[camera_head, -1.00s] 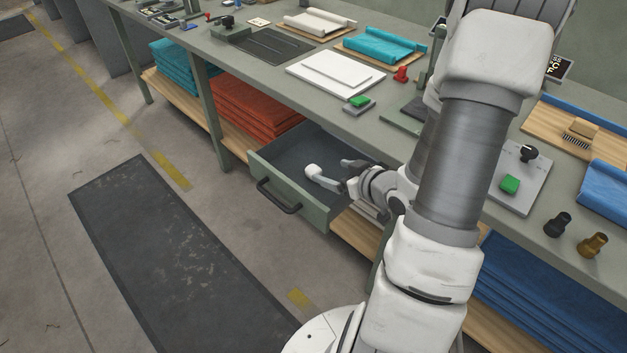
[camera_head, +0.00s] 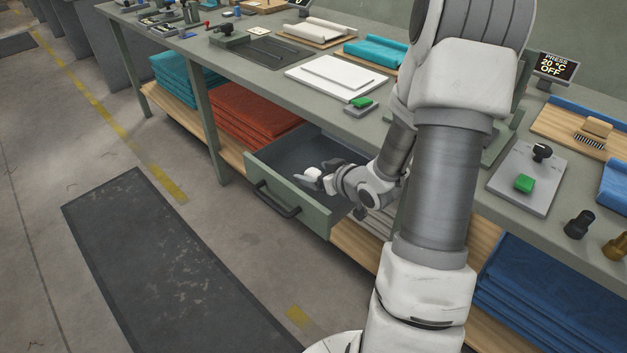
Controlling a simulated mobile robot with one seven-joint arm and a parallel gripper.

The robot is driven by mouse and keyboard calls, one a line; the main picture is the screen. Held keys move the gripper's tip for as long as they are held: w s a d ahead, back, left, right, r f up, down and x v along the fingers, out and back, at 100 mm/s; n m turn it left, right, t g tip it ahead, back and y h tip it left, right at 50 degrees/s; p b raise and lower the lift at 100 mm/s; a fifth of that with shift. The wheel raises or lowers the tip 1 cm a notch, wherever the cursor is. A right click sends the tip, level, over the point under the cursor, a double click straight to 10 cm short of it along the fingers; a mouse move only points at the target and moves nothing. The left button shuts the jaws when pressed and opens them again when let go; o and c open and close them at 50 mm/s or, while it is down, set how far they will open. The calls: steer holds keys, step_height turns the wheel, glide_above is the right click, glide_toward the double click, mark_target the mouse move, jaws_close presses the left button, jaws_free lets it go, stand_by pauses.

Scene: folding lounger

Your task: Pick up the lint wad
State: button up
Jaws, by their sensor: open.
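The lint wad (camera_head: 314,172) is a small white lump in the open grey-green drawer (camera_head: 287,200) under the bench. My gripper (camera_head: 319,172) is low in the drawer, coming from the right, with its jaws open. Its fingers are at the wad, one on the near side and one on the far side. The wad is partly covered by the fingers, and I cannot tell whether they touch it.
The drawer's front panel with a dark handle (camera_head: 278,199) stands out from the bench. The bench top (camera_head: 440,185) lies above the drawer. Red folded cloths (camera_head: 250,115) lie on the shelf to the left. The drawer floor left of the wad is clear.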

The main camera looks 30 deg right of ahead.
steer(key=shift+w+a+f, duration=0.1)
steer(key=shift+w+f, duration=0.15)
steer(key=shift+w, duration=0.35)
jaws_close()
steer(key=shift+r, duration=0.15)
